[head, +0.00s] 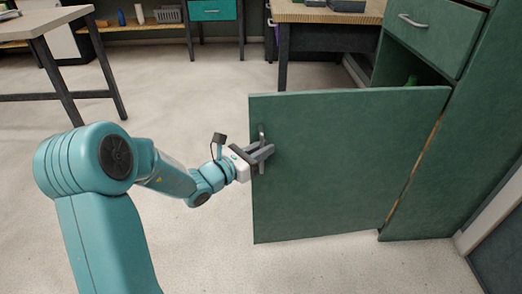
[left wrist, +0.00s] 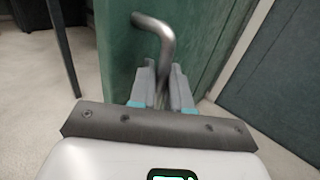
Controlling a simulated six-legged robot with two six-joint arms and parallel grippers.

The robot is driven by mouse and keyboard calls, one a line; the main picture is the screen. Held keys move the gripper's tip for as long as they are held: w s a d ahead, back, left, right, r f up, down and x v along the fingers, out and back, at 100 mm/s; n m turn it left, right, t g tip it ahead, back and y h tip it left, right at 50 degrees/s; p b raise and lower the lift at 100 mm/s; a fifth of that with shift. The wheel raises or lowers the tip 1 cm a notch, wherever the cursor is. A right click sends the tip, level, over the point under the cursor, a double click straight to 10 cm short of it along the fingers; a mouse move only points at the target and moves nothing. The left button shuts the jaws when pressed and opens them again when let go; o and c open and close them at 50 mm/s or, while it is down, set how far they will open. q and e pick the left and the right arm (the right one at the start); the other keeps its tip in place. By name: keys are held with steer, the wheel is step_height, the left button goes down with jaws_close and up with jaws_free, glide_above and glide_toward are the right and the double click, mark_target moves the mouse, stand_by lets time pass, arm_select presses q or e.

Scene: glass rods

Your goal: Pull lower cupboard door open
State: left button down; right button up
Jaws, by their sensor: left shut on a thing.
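The lower cupboard door (head: 345,165) is a flat dark green panel. It stands swung out from the green cupboard (head: 440,160), with a gap showing the dark inside above it. Its metal handle (head: 262,132) is near the door's free left edge. My left gripper (head: 268,152) is at that handle, shut on it. In the left wrist view the bent grey handle (left wrist: 158,32) runs down between the two fingers (left wrist: 162,88) of my left gripper. The lower part of the handle is hidden by the fingers. My right gripper is in neither view.
A drawer (head: 425,30) with a handle is above the door opening. A small green item (head: 412,80) shows inside the cupboard. A table (head: 40,25) stands at the upper left, and a wood-topped bench (head: 325,12) behind the door. The floor (head: 190,100) between them is clear.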

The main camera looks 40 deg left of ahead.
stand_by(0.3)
arm_select(q)
steer(key=c, duration=1.3)
jaws_free()
steer(key=s+p, duration=0.1)
steer(key=s, duration=0.4)
steer(key=s+a+p, duration=0.1)
steer(key=s, duration=0.4)
steer(key=s+a+p, duration=0.1)
steer(key=s, duration=0.5)
steer(key=shift+a+p, duration=0.2)
steer(key=shift+p, duration=0.1)
